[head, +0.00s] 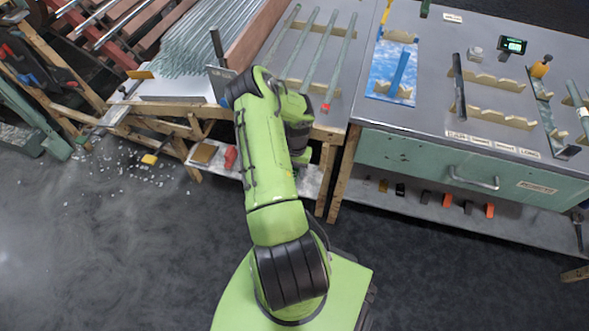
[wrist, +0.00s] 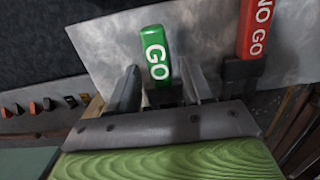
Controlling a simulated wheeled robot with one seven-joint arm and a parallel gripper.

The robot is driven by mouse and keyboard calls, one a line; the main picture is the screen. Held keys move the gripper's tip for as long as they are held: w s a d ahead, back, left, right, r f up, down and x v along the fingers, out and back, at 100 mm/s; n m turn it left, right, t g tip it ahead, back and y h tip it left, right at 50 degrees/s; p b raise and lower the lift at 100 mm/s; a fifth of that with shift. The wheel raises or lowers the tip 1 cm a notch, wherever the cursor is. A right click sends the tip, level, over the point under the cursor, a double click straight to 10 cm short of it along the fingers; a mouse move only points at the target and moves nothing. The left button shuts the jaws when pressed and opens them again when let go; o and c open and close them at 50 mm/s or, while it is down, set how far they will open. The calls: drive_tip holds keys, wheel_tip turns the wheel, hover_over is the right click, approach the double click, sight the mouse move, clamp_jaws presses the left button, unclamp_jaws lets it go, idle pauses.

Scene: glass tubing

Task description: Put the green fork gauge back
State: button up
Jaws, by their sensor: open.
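The green fork gauge (wrist: 155,57), marked GO in white, shows in the wrist view against a grey metal shelf. Its lower end lies between the two fingers of my gripper (wrist: 162,88). The gripper is open, with a finger on each side of the gauge and gaps visible beside it. Whether the dark part at the gauge's lower end is its fork or a holder, I cannot tell. In the head view my green arm hides the gripper and the green gauge.
A red NO GO gauge (wrist: 255,28) stands right of the green one, with a dark block at its lower end. Several small black and orange pieces (wrist: 33,107) lie at left.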

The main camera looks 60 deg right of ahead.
sight(295, 170)
wheel_tip(295, 170, up, 12)
drive_tip(key=p, duration=0.3)
drive_tip(key=w+a+r+n+t, duration=0.1)
drive_tip(key=w+a+r+n, duration=0.1)
drive_tip(key=w+a+r, duration=0.4)
drive_tip(key=w+a+r+n+t, duration=0.1)
drive_tip(key=w+a+r+n, duration=0.1)
drive_tip(key=w+r, duration=0.45)
drive_tip(key=a+r+n+t, duration=0.1)
drive_tip(key=a+r+n, duration=0.2)
drive_tip(key=a+r, duration=0.8)
drive_tip(key=s+a+r+n+t, duration=0.1)
drive_tip(key=s+a+r+n, duration=0.25)
drive_tip(key=a+r, duration=0.5)
drive_tip(key=s+a+n+t, duration=0.1)
drive_tip(key=s+a+n, duration=0.4)
drive_tip(key=s+a, duration=0.4)
drive_tip(key=shift+s+r+n+t+h, duration=0.2)
drive_tip(key=shift+n+t+h, duration=0.1)
drive_tip(key=shift+n+h, duration=0.1)
